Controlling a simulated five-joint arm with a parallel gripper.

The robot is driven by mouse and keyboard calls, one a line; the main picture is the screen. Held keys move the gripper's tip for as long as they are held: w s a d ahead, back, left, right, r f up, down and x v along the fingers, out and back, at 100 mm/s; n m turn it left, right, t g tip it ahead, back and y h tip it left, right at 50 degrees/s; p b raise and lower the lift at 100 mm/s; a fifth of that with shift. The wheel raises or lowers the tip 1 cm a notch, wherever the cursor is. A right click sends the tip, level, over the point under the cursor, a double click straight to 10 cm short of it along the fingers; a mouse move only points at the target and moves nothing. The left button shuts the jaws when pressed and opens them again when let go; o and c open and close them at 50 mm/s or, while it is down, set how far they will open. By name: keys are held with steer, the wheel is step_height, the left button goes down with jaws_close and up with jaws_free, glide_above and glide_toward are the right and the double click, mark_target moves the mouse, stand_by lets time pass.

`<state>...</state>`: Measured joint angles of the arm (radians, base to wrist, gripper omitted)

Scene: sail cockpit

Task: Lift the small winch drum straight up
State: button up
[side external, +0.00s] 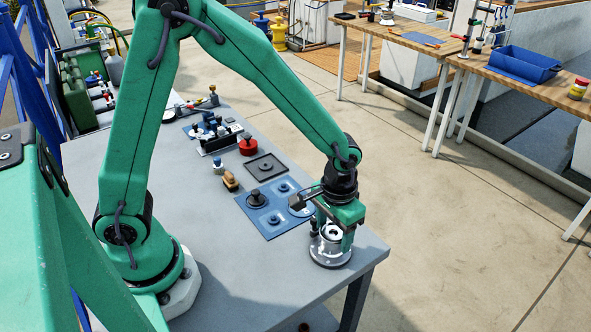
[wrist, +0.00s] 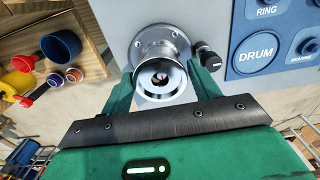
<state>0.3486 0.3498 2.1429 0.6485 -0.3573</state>
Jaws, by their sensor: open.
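The small winch drum (side external: 327,256) is a shiny silver metal drum with a flared base, upright at the near right corner of the grey table. My gripper (side external: 336,228) is directly above it, pointing down. In the wrist view, the drum (wrist: 170,44) shows its round open top between my two green fingers (wrist: 162,75). The fingers are open, one on each side. I cannot tell whether either finger touches it. The fingers hide part of the drum in the side view.
A dark knobbed piece (wrist: 208,54) stands close to the drum's right. A blue mat (wrist: 238,68) marked DRUM and RING lies beyond it. A black tray (side external: 265,167) and red pot (side external: 248,147) are farther back. The table edge (side external: 372,262) is near the drum.

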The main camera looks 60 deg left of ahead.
steer(key=shift+f, duration=1.1)
steer(key=c, duration=0.8)
steer(key=shift+r, duration=0.15)
steer(key=shift+r, duration=0.85)
step_height(320, 180, up, 2)
steer(key=shift+r, duration=0.2)
steer(key=s+d+r, duration=0.2)
steer(key=s, duration=0.1)
steer(key=s+d+r, duration=0.2)
steer(key=s+d, duration=0.1)
steer(key=s+d+r, duration=0.2)
steer(key=s, duration=0.1)
steer(key=shift+d+r, duration=0.2)
steer(key=shift+r, duration=0.15)
